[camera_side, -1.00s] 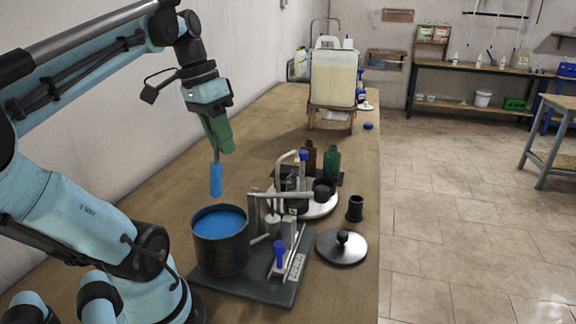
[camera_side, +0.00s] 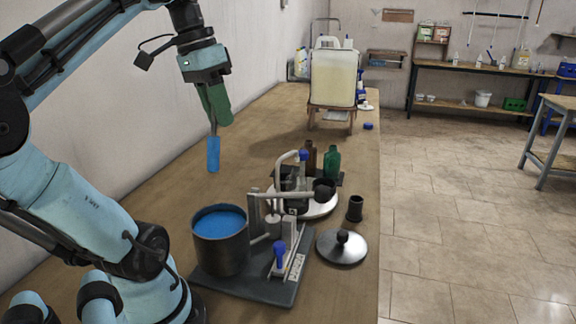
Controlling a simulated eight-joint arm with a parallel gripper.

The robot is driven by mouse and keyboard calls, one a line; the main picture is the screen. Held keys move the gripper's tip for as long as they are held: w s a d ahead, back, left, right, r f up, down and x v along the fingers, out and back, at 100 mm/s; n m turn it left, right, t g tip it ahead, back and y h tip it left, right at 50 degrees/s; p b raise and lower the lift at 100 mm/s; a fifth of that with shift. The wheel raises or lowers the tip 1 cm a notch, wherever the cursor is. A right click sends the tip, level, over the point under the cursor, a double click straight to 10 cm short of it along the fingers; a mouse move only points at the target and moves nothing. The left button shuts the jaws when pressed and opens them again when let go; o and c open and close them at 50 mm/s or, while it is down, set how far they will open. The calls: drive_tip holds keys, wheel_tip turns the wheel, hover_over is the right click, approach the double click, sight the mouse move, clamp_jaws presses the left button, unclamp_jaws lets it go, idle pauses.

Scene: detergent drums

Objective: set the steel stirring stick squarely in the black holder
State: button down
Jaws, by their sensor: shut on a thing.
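My gripper (camera_side: 215,108), with green fingers, is shut on the steel stirring stick (camera_side: 213,153). The stick hangs down nearly upright, with a short grey part below the fingers and a bright blue lower end. It is in the air above the bench, clear of the dark pot (camera_side: 221,250) of blue liquid below it. A small black upright cup, which looks like the black holder (camera_side: 355,209), stands on the bench to the right, near its edge. The stick is well apart from it. The stick's upper end is hidden in the gripper.
The pot stands on a dark base plate (camera_side: 262,290) with upright posts and a blue-handled tool. A round lid (camera_side: 342,247) lies beside the holder. Behind are a white round stand with a curved pipe, brown and green (camera_side: 332,162) bottles, and a large tank (camera_side: 334,78).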

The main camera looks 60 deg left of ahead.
drive_tip(key=w+r+m+t, duration=0.15)
drive_tip(key=w+m, duration=0.35)
drive_tip(key=w, duration=1.9)
drive_tip(key=w+d+f+m, duration=0.15)
drive_tip(key=w+d, duration=0.25)
drive_tip(key=w, duration=0.5)
wheel_tip(320, 180, down, 16)
drive_tip(key=shift+w+a+r, duration=0.15)
drive_tip(key=shift+w+a, duration=0.05)
drive_tip(key=shift+f+t, duration=0.25)
drive_tip(key=shift+f, duration=0.75)
idle(0.5)
drive_tip(key=shift+f, duration=2)
drive_tip(key=shift+f, duration=0.1)
drive_tip(key=c, duration=0.8)
unclamp_jaws()
